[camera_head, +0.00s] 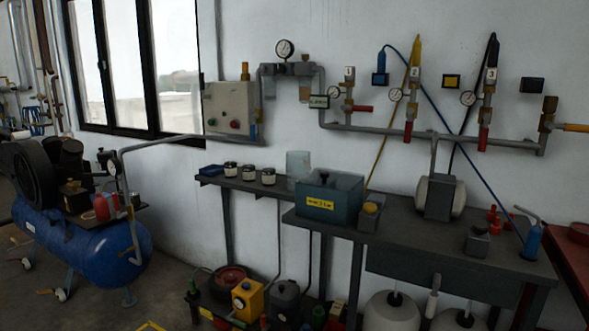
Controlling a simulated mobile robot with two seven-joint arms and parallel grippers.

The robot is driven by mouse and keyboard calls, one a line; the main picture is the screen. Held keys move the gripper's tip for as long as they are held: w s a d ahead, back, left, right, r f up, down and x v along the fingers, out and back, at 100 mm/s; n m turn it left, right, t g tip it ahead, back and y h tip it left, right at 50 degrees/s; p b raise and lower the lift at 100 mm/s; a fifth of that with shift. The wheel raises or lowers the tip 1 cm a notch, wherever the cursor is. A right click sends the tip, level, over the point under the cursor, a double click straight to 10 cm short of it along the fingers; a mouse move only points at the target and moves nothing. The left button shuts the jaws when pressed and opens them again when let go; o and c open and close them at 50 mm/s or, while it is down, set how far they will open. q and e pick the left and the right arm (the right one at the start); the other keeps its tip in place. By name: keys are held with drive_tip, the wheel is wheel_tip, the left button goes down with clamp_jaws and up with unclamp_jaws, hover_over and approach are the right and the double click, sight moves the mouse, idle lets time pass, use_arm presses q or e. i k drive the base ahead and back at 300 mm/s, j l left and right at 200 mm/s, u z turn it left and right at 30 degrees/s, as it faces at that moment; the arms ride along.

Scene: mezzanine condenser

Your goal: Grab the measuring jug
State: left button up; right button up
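What looks like the measuring jug (298,163) is a pale, translucent, upright vessel on the narrow dark shelf against the wall. It stands just left of and behind a teal box with a yellow label (326,205), which may hide part of its lower right side. Its handle and any markings are too small to make out. Neither of my grippers is in view.
Several small dark jars (250,173) stand left of the jug. A grey workbench (400,236) carries a grinder-like machine (440,195) and a blue bottle (532,240). Pipes with gauges (380,129) run along the wall. A blue compressor (85,235) stands left.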

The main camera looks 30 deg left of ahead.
sight(298, 166)
drive_tip(key=i+u, duration=0.1)
drive_tip(key=u, duration=0.3)
drive_tip(key=i+j+u, duration=0.1)
drive_tip(key=u, duration=0.25)
drive_tip(key=i+u, duration=0.1)
drive_tip(key=u, duration=0.3)
